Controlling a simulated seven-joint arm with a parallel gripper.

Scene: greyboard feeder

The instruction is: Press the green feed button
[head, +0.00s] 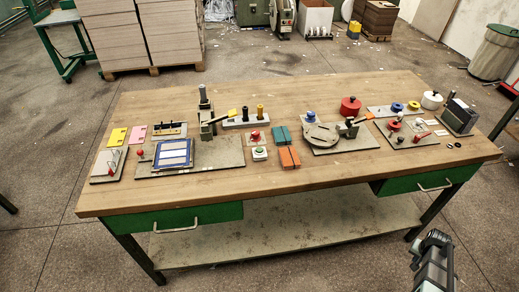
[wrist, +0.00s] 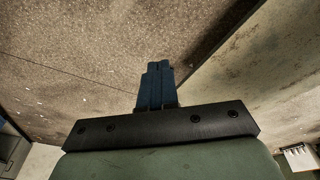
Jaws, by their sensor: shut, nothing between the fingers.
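The green feed button (head: 259,151) sits on a small pale box near the middle of the workbench, towards its front edge. A similar box with a red button (head: 255,135) stands just behind it. My gripper (head: 436,238) is low at the bottom right of the head view, in front of the bench and well away from the green button. In the wrist view the blue fingers of my gripper (wrist: 158,82) are together and empty. The green button does not show in the wrist view.
Teal and orange blocks (head: 289,157) lie right of the button boxes. A fixture with a blue-framed panel (head: 174,154) stands to their left, and a round-plate fixture (head: 322,134) to their right. The front strip of the wooden bench top (head: 300,187) is clear.

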